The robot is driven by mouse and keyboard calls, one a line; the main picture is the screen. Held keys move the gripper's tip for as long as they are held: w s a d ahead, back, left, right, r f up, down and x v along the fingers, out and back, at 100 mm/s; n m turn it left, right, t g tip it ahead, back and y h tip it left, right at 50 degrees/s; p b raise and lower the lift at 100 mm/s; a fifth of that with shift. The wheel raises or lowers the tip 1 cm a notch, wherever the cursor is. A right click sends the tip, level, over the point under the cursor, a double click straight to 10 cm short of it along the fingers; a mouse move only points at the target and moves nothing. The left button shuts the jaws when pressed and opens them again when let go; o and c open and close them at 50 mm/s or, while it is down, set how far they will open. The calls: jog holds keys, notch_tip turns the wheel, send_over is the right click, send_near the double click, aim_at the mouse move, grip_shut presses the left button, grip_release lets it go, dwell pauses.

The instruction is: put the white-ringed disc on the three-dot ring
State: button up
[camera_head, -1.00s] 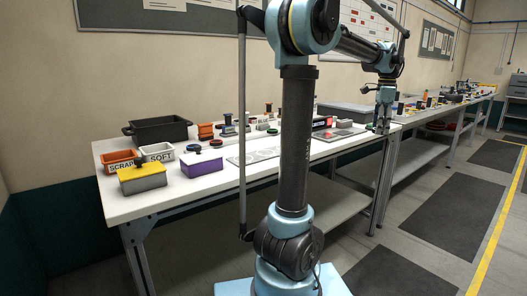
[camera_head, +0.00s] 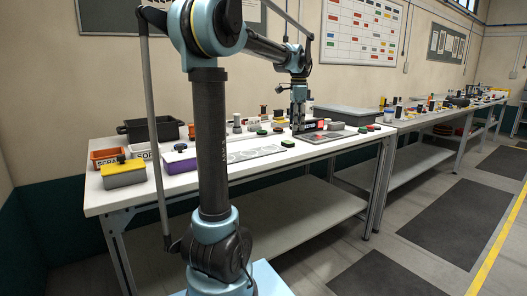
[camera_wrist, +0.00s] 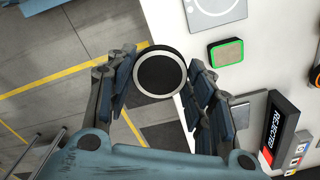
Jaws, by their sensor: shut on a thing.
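The white-ringed disc (camera_wrist: 160,74), black with a pale rim, is between the fingers of my gripper (camera_wrist: 160,85) in the wrist view. My gripper is shut on it and holds it out over the table's front edge, with floor showing to the left. In the head view my gripper (camera_head: 298,124) is over the right part of the near table, and the disc is too small to make out. A grey plate with ring outlines (camera_head: 256,153) lies on the table; part of it shows in the wrist view (camera_wrist: 214,9). I cannot tell which outline has three dots.
A green-edged pad (camera_wrist: 226,52) and a box marked REJECTED (camera_wrist: 279,128) lie right of the disc in the wrist view. Bins and lidded boxes, one with a yellow lid (camera_head: 123,174), crowd the table's left end. A grey panel (camera_head: 325,136) lies near its right end.

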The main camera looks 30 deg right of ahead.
aim_at(270, 148)
jog(key=shift+w, duration=0.1)
jog(key=w+a+n, duration=0.4)
jog(key=w+a, duration=0.2)
jog(key=w, duration=0.4)
jog(key=shift+w+a+f, duration=0.1)
jog(key=shift+f, duration=2.5)
jog(key=shift+w+a+f, duration=0.1)
jog(key=shift+f, duration=2.45)
jog(key=o, duration=1.1)
jog(key=shift+c, duration=0.2)
notch_tip(270, 148, up, 12)
jog(key=shift+w, duration=0.1)
